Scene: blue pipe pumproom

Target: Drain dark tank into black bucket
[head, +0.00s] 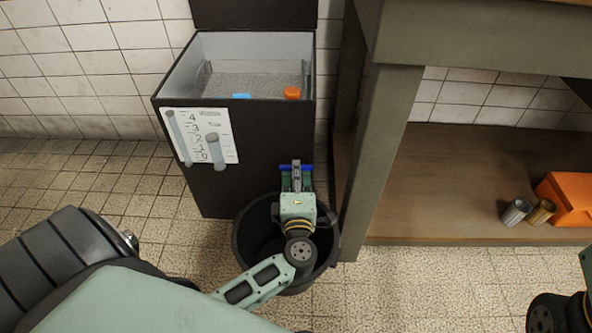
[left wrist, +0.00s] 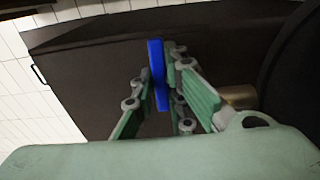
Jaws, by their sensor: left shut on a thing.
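The dark tank (head: 250,150) stands against the tiled wall with its lid (head: 253,14) raised. Its grey inside shows, with an orange item (head: 292,92) and a light blue item (head: 241,97) near the front wall. The black bucket (head: 241,246) stands on the floor at the tank's front. My left gripper (head: 296,172) is above the bucket, shut on a blue valve handle (left wrist: 157,74) on the tank's front. The handle's ends also show in the head view (head: 309,167). The gripper hides part of the bucket's inside. My right gripper is out of view.
A white panel (head: 228,143) with level numbers and tubes is on the tank's front. A grey-green bench (head: 384,140) stands close on the right. Its lower shelf (head: 430,200) holds two small cans (head: 516,212) and an orange box (head: 566,198). Floor is open at the left.

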